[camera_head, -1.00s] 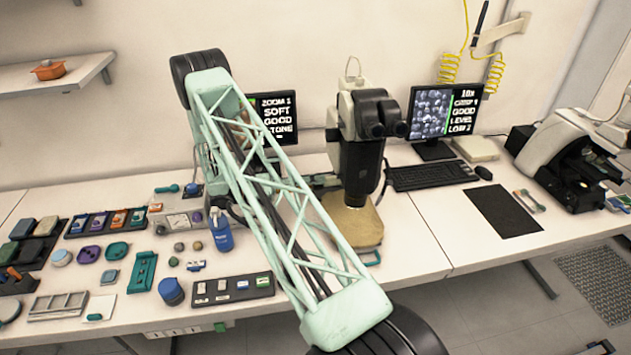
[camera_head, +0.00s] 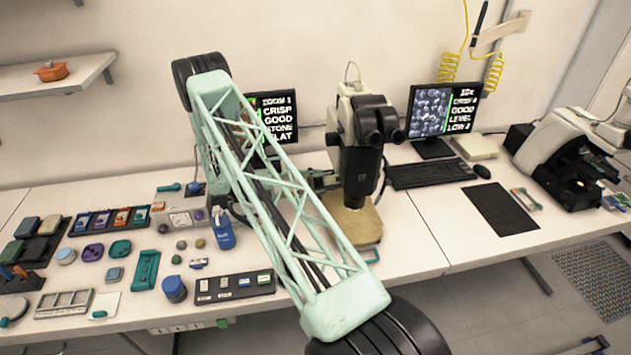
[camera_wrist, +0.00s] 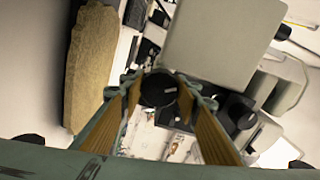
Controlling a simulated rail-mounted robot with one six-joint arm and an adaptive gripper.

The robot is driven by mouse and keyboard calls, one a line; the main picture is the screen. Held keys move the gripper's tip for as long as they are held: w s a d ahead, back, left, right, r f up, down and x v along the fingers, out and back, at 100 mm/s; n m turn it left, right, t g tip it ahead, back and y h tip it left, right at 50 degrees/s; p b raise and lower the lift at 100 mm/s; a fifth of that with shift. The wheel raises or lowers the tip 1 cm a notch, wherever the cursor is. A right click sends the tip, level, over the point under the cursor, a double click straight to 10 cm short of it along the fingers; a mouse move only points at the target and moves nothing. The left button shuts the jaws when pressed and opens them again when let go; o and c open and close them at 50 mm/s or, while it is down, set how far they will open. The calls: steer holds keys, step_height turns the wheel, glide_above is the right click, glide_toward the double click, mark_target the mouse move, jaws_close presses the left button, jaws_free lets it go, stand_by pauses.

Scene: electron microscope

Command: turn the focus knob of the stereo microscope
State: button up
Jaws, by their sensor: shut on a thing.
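The stereo microscope (camera_head: 360,165) stands on the bench with its black eyepieces facing right and a tan stage plate (camera_head: 352,218) below. In the wrist view, the round black focus knob (camera_wrist: 158,88) sits between the fingertips of my gripper (camera_wrist: 160,90), which is shut on it from both sides. The microscope's pale body (camera_wrist: 210,45) is beside the knob, and the tan plate also shows at the left (camera_wrist: 90,65). The left monitor (camera_head: 278,118) shows CRISP and GOOD.
Another black knob (camera_wrist: 238,112) is close by my right fingertip. A right monitor (camera_head: 432,115) and keyboard (camera_head: 430,174) stand right of the microscope.

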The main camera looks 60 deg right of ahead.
steer(key=shift+n, duration=0.8)
steer(key=o, duration=0.9)
steer(key=shift+v, duration=3.7)
